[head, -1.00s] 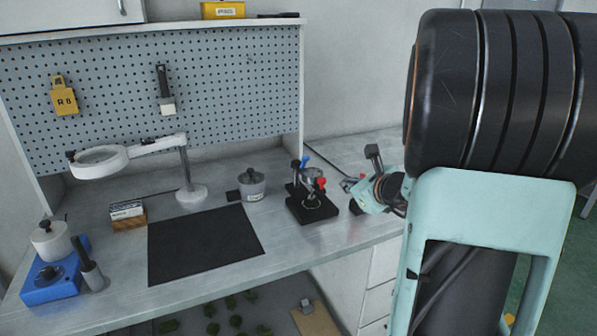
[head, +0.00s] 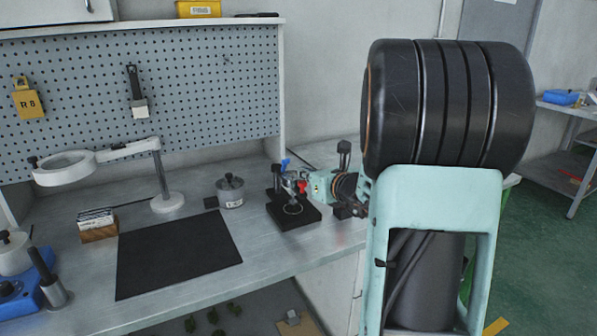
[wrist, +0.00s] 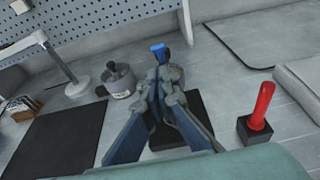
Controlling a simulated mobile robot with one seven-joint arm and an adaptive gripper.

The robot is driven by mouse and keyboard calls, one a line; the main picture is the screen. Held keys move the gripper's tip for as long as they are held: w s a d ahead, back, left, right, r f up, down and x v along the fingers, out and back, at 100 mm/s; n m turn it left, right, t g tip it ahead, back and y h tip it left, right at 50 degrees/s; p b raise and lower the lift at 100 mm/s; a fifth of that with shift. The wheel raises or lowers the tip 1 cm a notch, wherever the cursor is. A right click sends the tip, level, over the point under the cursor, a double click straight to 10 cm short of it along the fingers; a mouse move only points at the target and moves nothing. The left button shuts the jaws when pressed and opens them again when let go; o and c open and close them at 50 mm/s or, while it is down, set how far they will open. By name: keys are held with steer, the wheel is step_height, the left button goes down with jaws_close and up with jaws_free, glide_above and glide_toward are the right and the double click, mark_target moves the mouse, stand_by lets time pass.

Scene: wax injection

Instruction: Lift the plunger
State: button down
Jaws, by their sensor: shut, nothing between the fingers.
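A small press-like device stands on a black base (head: 293,212) on the bench in the head view. A blue knob (head: 285,163) tops it, and it also shows in the wrist view (wrist: 158,48). I cannot make out clearly which part is the plunger, as my fingers cover much of the device. My gripper (head: 304,185) is at the device's upper part, coming in from the right. In the wrist view my gripper (wrist: 160,78) has its fingertips together just below the blue knob, over the black base. Nothing shows held, and contact is unclear.
A red handle in a black block (wrist: 257,131) stands right of the device. A grey lidded pot (head: 230,194) is close on its left. A black mat (head: 178,252) and a magnifier lamp (head: 66,170) lie farther left. The pegboard (head: 200,90) rises behind.

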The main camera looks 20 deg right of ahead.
mark_target(285, 164)
steer(key=x, duration=0.9)
steer(key=shift+f, duration=0.1)
steer(key=shift+w+r+p, duration=0.1)
steer(key=shift+r+p, duration=0.25)
steer(key=shift+p, duration=0.4)
steer(key=shift+f, duration=0.1)
